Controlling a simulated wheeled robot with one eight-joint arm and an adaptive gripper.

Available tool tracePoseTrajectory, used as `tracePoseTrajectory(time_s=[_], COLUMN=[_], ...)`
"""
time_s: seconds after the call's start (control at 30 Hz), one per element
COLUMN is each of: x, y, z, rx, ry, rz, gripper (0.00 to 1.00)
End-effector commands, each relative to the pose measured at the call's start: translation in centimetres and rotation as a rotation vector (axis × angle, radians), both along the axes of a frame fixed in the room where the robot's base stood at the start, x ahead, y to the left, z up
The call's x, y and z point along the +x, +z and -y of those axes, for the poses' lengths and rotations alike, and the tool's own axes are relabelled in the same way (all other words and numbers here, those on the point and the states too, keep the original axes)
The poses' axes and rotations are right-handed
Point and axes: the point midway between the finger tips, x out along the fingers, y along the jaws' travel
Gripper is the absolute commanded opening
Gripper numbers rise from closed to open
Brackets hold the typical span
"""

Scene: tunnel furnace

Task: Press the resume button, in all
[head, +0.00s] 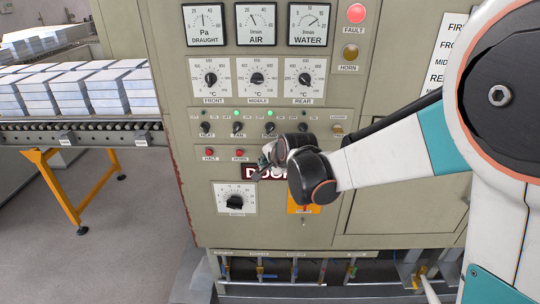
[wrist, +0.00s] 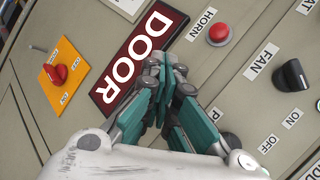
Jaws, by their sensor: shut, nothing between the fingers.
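No button with a readable "resume" label shows in either view. Two small red buttons stand in a row on the panel, one labelled HALT (head: 210,153) and one labelled HORN (head: 239,153). The HORN button also shows in the wrist view (wrist: 219,33), right of and above my fingers. My gripper (head: 265,163) is shut and empty, in front of the panel by the red DOOR sign (wrist: 139,60). In the wrist view its fingertips (wrist: 162,62) overlap the sign's edge; I cannot tell whether they touch. My gripper and wrist hide the panel right of the HORN button.
Knobs HEAT, FAN (head: 238,127) and PUMP sit above the red buttons. A small amber button or lamp (head: 337,129) is at right. An orange plate (head: 292,207) with a red switch (wrist: 60,74) lies below. A roller conveyor with blocks (head: 75,90) stands left.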

Motion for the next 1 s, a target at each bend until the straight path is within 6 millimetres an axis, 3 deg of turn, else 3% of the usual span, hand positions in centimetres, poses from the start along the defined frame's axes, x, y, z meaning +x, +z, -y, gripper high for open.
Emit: tracePoseTrajectory(time_s=[1.0], x=[0.84], y=[0.03], z=[0.05], rx=[0.0], ry=[0.0], rz=[0.0], gripper=[0.0])
